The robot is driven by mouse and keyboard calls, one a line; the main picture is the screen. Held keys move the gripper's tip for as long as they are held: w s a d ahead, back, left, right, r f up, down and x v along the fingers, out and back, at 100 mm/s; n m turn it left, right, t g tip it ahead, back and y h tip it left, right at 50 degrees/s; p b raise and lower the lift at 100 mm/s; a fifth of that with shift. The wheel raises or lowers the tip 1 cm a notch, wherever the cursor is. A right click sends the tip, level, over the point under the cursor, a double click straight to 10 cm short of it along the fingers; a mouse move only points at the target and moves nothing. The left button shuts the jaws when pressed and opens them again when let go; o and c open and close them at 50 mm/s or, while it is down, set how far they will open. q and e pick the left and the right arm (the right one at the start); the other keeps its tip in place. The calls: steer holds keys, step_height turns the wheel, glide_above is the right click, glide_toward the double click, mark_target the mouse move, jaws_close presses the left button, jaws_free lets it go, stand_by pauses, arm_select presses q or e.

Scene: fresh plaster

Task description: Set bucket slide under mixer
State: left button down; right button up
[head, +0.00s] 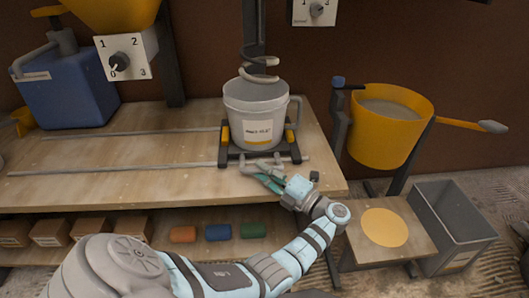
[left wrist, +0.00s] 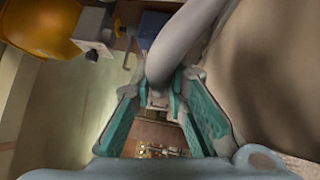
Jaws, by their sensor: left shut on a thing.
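A light grey bucket (head: 255,115) with a printed label stands upright on the dark slide (head: 235,158) with yellow side pieces. The slide sits on two metal rails near the bench's right end. The mixer's grey spiral paddle (head: 260,70) hangs directly above the bucket, its lower coil at about the rim. My left gripper (head: 268,178) is at the slide's front, shut on its grey handle (head: 262,166). In the left wrist view, the teal fingers (left wrist: 162,98) close around the thick grey bar of the handle (left wrist: 178,45). My right gripper is not in view.
The rails (head: 75,171) run clear to the left along the wooden bench (head: 100,150). A blue tank (head: 70,90) and a yellow hopper with a numbered dial (head: 122,62) stand left. A yellow tub (head: 385,140) and a grey bin (head: 455,225) stand right.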

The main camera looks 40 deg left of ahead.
arm_select(q)
steer(key=shift+w+d, duration=0.3)
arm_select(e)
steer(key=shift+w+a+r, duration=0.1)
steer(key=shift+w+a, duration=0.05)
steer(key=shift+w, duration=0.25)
arm_select(q)
steer(key=c, duration=2)
jaws_free()
steer(key=shift+w+d, duration=0.1)
steer(key=o, duration=0.4)
steer(key=shift+w+d, duration=0.15)
steer(key=shift+o, duration=0.2)
steer(key=d+f, duration=0.1)
steer(key=d, duration=0.6)
steer(key=shift+w, duration=0.25)
steer(key=shift+d, duration=0.1)
